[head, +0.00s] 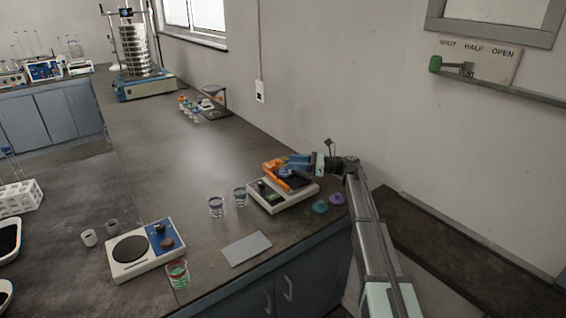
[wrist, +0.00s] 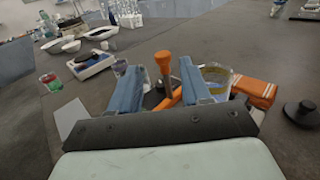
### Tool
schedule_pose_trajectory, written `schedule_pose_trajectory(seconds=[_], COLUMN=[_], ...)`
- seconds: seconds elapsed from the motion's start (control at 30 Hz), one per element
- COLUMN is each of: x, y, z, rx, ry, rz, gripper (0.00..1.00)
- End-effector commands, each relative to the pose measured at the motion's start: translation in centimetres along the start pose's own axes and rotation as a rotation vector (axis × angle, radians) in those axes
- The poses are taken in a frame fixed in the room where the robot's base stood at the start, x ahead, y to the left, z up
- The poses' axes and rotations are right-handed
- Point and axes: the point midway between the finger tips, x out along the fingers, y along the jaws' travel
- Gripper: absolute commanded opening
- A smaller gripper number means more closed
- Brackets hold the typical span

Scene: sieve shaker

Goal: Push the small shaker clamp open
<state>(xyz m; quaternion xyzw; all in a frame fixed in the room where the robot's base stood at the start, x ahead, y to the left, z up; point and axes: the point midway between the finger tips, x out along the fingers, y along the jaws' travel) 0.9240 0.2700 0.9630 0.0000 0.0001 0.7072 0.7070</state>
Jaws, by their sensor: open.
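The small shaker (head: 283,196) is a low white unit on the bench, with a dark platform and an orange clamp (head: 274,168) on top. My gripper (head: 291,160) is over the platform, close to the clamp. In the wrist view my open gripper (wrist: 160,70) has its two blue fingers apart. An orange-topped post or lever (wrist: 164,66) shows between them, with a curved orange part below it. I cannot tell whether a finger touches it. An orange block (wrist: 255,91) shows right of the fingers. The gripper body hides much of the shaker.
Two clear beakers (head: 216,206) stand left of the shaker. A green lid (head: 320,206) and a purple lid (head: 336,199) lie to its right. A hotplate-like unit (head: 145,250), a grey plate (head: 246,249) and a red-green beaker (head: 178,273) are nearer the front.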

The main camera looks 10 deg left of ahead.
Motion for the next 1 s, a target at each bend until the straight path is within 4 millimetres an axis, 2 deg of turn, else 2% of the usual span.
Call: schedule_pose_trajectory(seconds=[0.1,0.2,0.4,0.87,1.0], x=[-2.4,-3.9,-6.0,-6.6,-5.5], y=[0.0,0.0,0.0,0.0,0.4], z=[0.0,0.0,0.0,0.0,0.7], rx=[0.000,0.000,0.000,0.000,-0.040], ry=[0.000,0.000,0.000,0.000,0.000], rz=[-0.002,-0.001,0.000,0.001,0.017], gripper=[0.48,0.48,0.48,0.48,0.48])
